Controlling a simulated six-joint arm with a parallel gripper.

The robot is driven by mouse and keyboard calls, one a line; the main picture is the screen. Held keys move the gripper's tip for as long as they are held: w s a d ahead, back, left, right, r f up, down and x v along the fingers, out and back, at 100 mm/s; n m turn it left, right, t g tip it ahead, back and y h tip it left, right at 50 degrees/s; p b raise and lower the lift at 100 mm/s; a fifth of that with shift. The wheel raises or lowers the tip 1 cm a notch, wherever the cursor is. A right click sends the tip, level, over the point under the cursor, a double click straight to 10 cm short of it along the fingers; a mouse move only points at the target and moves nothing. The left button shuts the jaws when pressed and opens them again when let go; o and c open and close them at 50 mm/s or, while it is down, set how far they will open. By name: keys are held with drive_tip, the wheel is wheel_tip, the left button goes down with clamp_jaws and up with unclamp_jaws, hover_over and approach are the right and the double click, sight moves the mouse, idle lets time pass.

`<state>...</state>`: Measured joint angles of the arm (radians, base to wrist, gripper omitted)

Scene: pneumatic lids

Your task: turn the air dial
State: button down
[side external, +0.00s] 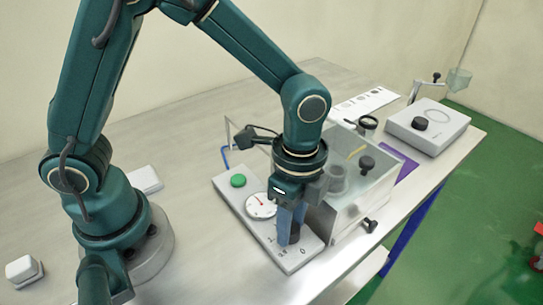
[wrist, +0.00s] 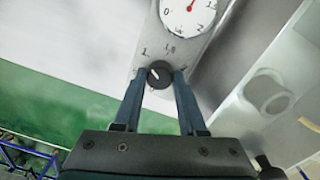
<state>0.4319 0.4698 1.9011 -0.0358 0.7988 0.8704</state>
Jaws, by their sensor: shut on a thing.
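The air dial (wrist: 158,76) is a round black knob with a white pointer line, on a pale panel (side external: 287,258) with printed marks around it. My gripper (wrist: 160,80) reaches down over the dial, its two blue-grey fingers on opposite sides and shut on it. In the side view my gripper (side external: 290,230) points straight down at the panel's front end and mostly hides the dial. The pressure gauge (side external: 261,205) is white with a red needle. It also shows at the top of the wrist view (wrist: 188,14), partly cut off.
A green button (side external: 238,180) sits at the panel's back end. A clear box (side external: 352,200) with a dark knob stands close to the right of my gripper. A grey unit with a black knob (side external: 420,123) is farther right. The table's left part is mostly clear.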

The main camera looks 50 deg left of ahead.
drive_tip(key=n, duration=0.6)
drive_tip(key=shift+a, duration=0.1)
drive_tip(key=n, duration=0.6)
drive_tip(key=shift+s+n, duration=0.1)
drive_tip(key=shift+n, duration=0.3)
drive_tip(key=n, duration=0.6)
drive_tip(key=shift+t, duration=0.3)
drive_tip(key=n, duration=0.6)
drive_tip(key=shift+c, duration=2.3)
unclamp_jaws()
drive_tip(key=shift+r, duration=0.15)
